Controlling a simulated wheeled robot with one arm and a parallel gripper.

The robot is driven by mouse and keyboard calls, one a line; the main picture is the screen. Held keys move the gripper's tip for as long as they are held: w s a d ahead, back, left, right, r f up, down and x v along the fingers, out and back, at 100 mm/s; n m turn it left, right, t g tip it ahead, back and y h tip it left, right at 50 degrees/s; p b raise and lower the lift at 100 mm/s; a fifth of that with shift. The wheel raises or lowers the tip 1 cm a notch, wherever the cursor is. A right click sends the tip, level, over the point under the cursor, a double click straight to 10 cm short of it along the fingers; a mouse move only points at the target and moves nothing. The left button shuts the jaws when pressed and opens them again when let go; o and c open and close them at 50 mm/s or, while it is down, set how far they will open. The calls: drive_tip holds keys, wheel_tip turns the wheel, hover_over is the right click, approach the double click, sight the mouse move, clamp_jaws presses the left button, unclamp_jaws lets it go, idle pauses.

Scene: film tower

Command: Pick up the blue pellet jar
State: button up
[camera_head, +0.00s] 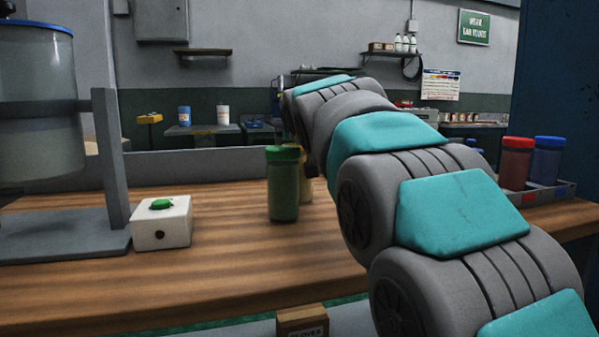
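The blue pellet jar (546,161) has a blue lid and stands upright at the right, in the back part of a grey tray (570,190) on the wooden counter. A red jar (515,163) stands beside it on the left. My arm crosses the middle of the view from the lower right to the upper centre, well left of the blue jar. Its far end points down near a green jar (283,187) and a yellowish jar partly hidden behind that. My gripper's fingers are hidden by the arm, so I cannot see whether they are open.
A white box with a green button (161,223) sits on the counter at the left, next to a large hopper on a grey stand (112,160). A blue wall or column (560,70) rises at the far right. The counter between box and green jar is clear.

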drive_tip(key=shift+w+a+f, duration=0.1)
drive_tip(key=shift+w+f, duration=0.1)
drive_tip(key=shift+w, duration=0.35)
clamp_jaws()
idle(0.5)
